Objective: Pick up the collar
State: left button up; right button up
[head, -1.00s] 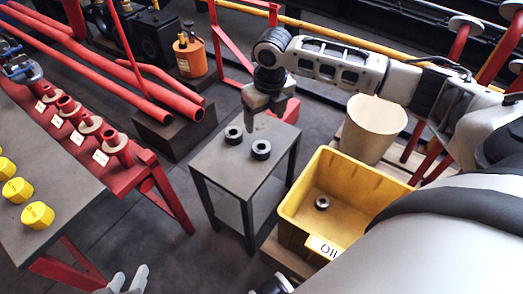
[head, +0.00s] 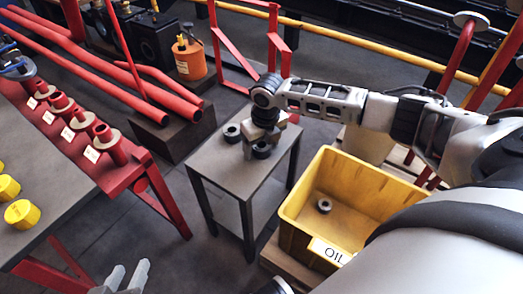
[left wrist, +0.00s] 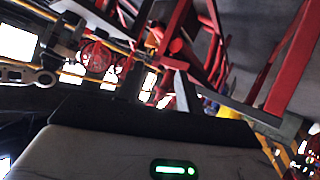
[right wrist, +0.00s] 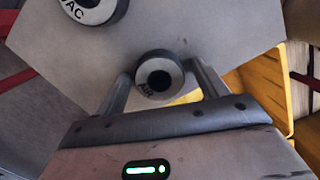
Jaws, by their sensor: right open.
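Two dark ring collars stand on the small grey table (head: 200,165): one at the left (head: 231,133) and one at the right (head: 262,151). In the right wrist view, the collar marked AIR (right wrist: 154,75) is between the spread fingers of my right gripper (right wrist: 160,72), which is open. The collar marked VAC (right wrist: 90,10) is at the upper left there, outside the fingers. In the head view my right gripper (head: 256,142) is low over the table and partly hides the right collar. My left gripper (head: 128,277) is open and empty at the bottom left.
A yellow bin (head: 378,188) marked OIL, with another ring (head: 324,205) inside, stands right of the table. A red rack (head: 135,165) with several flanged pieces is at the left.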

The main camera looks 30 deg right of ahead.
jog(key=c, duration=1.2)
jog(key=shift+w+r, duration=0.1)
jog(key=shift+c, duration=1)
jog(key=shift+r, duration=0.1)
